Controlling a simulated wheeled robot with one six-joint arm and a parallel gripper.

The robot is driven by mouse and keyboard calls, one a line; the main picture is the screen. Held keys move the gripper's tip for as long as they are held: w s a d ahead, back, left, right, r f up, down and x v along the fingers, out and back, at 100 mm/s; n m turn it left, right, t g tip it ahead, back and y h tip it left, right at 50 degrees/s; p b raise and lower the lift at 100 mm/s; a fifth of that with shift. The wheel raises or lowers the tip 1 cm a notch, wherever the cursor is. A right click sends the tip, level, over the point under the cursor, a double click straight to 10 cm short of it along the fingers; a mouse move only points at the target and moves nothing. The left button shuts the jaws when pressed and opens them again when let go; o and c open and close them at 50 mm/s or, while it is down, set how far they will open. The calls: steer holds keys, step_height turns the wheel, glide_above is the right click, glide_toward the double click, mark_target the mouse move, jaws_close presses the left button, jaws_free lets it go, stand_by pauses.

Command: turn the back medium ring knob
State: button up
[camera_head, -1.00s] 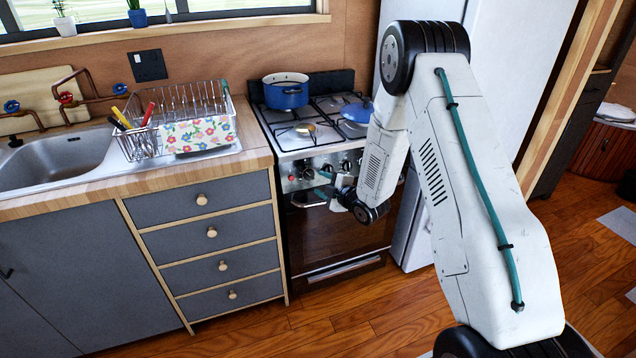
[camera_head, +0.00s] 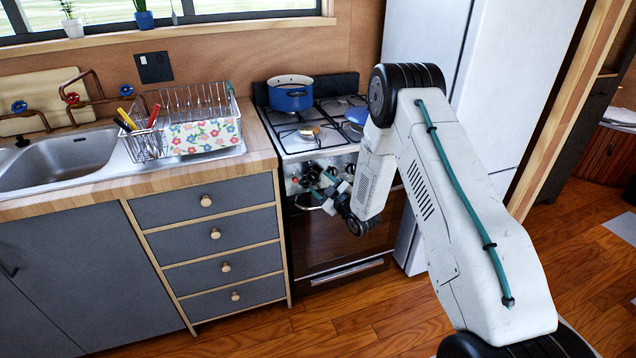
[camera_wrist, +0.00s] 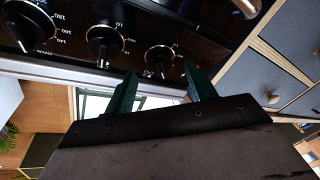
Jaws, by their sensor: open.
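The stove (camera_head: 312,165) has a row of knobs on its front panel, partly hidden by my arm. In the wrist view three black knobs show: a left knob (camera_wrist: 30,28) with a numbered dial, a middle knob (camera_wrist: 103,42) and a right knob (camera_wrist: 160,58). The labels are too small to tell which one is the back medium ring knob. My gripper (camera_head: 318,187) is open and empty in front of the panel's left part. In the wrist view its teal fingers (camera_wrist: 160,84) are spread, with the right knob just beyond the gap; I see no clear contact.
A blue pot (camera_head: 290,97) stands on the back left of the hob and a blue lid (camera_head: 356,114) at its right. Grey drawers (camera_head: 205,235) adjoin the stove on the left, a white fridge (camera_head: 425,45) on the right. The floor in front is clear.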

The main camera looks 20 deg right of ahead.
mark_target(314, 177)
steer(key=shift+x, duration=1.2)
steer(key=c, duration=1)
steer(key=shift+n, duration=0.3)
steer(key=shift+d+r+n+g+y, duration=0.1)
steer(key=shift+n+g+y, duration=0.25)
steer(key=shift+n, duration=0.65)
steer(key=shift+r+n+g+y, duration=0.1)
steer(key=shift+n+g+y, duration=0.25)
steer(key=shift+n, duration=0.75)
steer(key=shift+n+g+y, duration=0.1)
steer(key=shift+n+g, duration=0.4)
steer(key=shift+n, duration=0.6)
